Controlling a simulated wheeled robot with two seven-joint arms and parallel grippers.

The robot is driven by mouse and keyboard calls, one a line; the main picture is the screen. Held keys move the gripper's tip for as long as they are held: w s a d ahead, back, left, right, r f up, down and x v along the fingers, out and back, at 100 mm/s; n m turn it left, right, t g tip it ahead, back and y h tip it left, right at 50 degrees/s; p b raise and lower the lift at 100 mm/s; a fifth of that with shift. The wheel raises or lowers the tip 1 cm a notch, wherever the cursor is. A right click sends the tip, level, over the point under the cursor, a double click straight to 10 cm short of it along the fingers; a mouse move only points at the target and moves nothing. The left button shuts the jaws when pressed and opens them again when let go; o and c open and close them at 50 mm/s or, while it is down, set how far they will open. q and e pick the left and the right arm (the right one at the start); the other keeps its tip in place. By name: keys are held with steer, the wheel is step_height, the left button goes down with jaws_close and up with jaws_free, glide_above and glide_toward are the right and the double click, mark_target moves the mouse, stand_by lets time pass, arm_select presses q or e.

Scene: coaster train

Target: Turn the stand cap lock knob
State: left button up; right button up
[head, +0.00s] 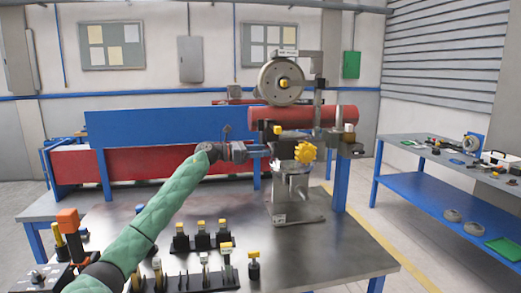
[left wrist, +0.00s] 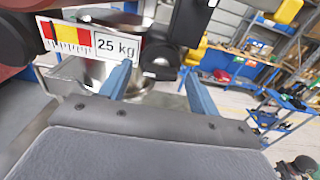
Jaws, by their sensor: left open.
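A metal stand (head: 293,192) rises from the steel table and carries several yellow-capped parts. A large yellow lobed knob (head: 305,153) faces me on it, and a smaller yellow-capped knob (head: 277,129) sits higher to its left. I cannot tell which of these is the stand cap lock knob. My left gripper (head: 262,152) is open, just left of the stand. In the left wrist view its two blue fingers (left wrist: 158,82) are apart, with a dark round part (left wrist: 160,58) and a 25 kg label (left wrist: 92,42) beyond them. Contact is unclear. My right gripper is out of view.
A big grey wheel (head: 281,83) and a red cylinder (head: 332,115) are above and behind the knobs. Black racks (head: 203,241) of yellow-topped tools stand on the table at front. The table's right part (head: 335,235) is clear. A side bench (head: 440,160) stands at right.

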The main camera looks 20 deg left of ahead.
arm_select(q)
steer(key=shift+w+d, duration=0.1)
steer(key=shift+d, duration=0.1)
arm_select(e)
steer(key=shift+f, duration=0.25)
arm_select(q)
steer(key=c, duration=1)
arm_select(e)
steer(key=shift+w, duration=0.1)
